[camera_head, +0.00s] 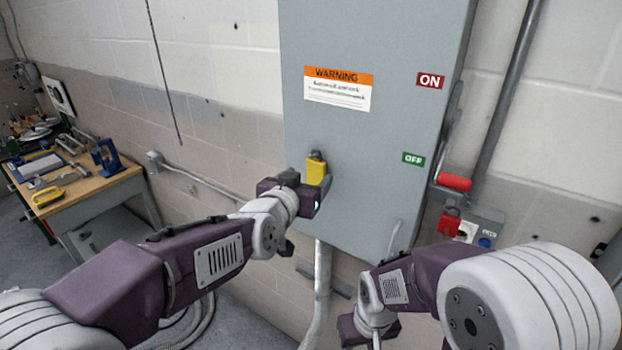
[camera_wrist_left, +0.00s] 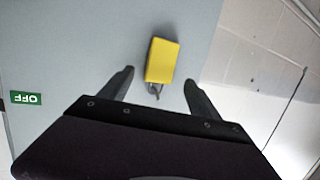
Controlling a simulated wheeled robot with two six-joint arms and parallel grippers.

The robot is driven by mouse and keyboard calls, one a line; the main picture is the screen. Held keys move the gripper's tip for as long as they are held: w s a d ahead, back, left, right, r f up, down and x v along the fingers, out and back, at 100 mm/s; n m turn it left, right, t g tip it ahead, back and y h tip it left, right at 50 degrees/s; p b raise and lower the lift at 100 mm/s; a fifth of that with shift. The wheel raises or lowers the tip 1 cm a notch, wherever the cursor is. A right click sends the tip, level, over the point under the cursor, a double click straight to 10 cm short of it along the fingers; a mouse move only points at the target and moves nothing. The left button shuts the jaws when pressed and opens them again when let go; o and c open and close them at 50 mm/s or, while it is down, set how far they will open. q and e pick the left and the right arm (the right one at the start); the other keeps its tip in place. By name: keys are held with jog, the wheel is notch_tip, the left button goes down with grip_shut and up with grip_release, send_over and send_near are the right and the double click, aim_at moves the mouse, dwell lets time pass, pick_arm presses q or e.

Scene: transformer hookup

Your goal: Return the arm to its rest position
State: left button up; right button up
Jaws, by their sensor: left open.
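My left gripper (camera_head: 308,194) is at the lower front of the grey electrical cabinet (camera_head: 370,140). It is open. A yellow padlock (camera_head: 316,171) hangs on the cabinet front right beside it. In the left wrist view the padlock (camera_wrist_left: 161,58) lies between and just beyond the two spread fingertips (camera_wrist_left: 158,80), with a gap on each side. My right gripper (camera_head: 368,326) is low at the bottom of the head view, below the cabinet. Its fingers are not clear enough to tell their state.
A switch lever with a red handle (camera_head: 454,182) is on the cabinet's right side, near the green OFF label (camera_head: 413,159). A red padlock (camera_head: 448,224) and a small grey control box (camera_head: 480,232) sit below. A workbench (camera_head: 85,190) with tools stands at left.

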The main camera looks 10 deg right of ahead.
pick_arm(q)
jog(key=v, duration=0.6)
jog(key=w+a+f+n+y+b, duration=0.3)
jog(key=w+a+f+y+b, duration=0.1)
jog(key=a+f, duration=0.7)
jog(key=s+a+f+g+y, duration=0.2)
jog(key=a+f+g, duration=0.1)
jog(key=a+f, duration=0.65)
jog(key=s+a+f+n+g, duration=0.1)
jog(key=s+f+g, duration=0.3)
jog(key=s+f, duration=0.4)
jog(key=s+a+f+n+g+y+b, duration=0.1)
jog(key=s+a+f+g, duration=0.3)
jog(key=s+f, duration=0.4)
jog(key=s+n+g, duration=0.1)
jog(key=s, duration=0.3)
jog(key=shift+s+a+y+b, duration=0.25)
jog(key=shift+s+y+b, duration=0.05)
jog(key=shift+s, duration=0.1)
